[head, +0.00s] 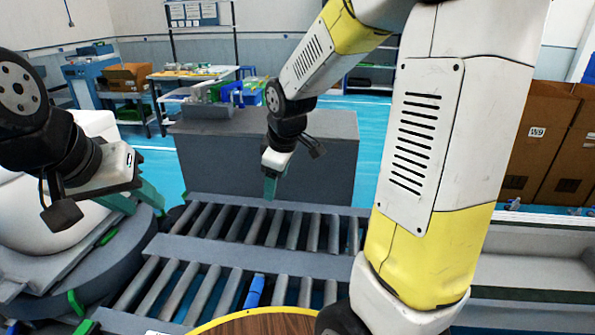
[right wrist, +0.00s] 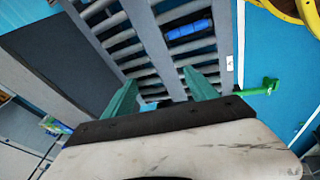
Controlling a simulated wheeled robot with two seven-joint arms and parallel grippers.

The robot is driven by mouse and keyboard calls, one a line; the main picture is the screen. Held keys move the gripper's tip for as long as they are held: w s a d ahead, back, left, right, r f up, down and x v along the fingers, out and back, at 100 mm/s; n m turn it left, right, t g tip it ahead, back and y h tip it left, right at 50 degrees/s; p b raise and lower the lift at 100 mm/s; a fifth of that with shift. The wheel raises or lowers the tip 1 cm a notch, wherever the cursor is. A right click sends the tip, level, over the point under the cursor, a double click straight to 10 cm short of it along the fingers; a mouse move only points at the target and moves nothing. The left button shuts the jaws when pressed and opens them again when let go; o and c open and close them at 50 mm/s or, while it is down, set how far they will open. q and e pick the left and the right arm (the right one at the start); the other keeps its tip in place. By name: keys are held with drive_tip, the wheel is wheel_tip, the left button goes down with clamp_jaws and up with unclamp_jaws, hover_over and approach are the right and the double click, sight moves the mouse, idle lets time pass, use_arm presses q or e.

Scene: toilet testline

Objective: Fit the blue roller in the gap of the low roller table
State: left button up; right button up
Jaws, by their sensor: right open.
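The blue roller (head: 255,290) lies among the grey rollers in the near lane of the low roller table (head: 240,250). It also shows in the right wrist view (right wrist: 190,29), between two rails. I cannot tell whether its ends are seated. My right gripper (head: 270,188) is over the far lane, apart from the blue roller; in its wrist view the green fingers (right wrist: 162,95) are spread with nothing between them. My left gripper (head: 136,204) is at the left, beside the white toilet (head: 60,195), its green fingers apart and no object visible between them.
A grey block (head: 320,150) stands behind the roller table. A round wooden top with a yellow rim (head: 260,318) is at the front. Cardboard boxes (head: 550,140) stand at the right. Blue floor is open at the back.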

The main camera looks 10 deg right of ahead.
drive_tip(key=s+d+r+m+t, duration=0.1)
drive_tip(key=s+r+m, duration=0.4)
drive_tip(key=s, duration=0.4)
drive_tip(key=s+d+r+m+t+y, duration=0.1)
drive_tip(key=s+d+r+m, duration=0.1)
drive_tip(key=s+r+m, duration=0.3)
drive_tip(key=s+m, duration=0.1)
drive_tip(key=s, duration=0.2)
drive_tip(key=shift+s+d+r, duration=0.25)
drive_tip(key=shift+s+r, duration=0.1)
drive_tip(key=shift+r, duration=0.05)
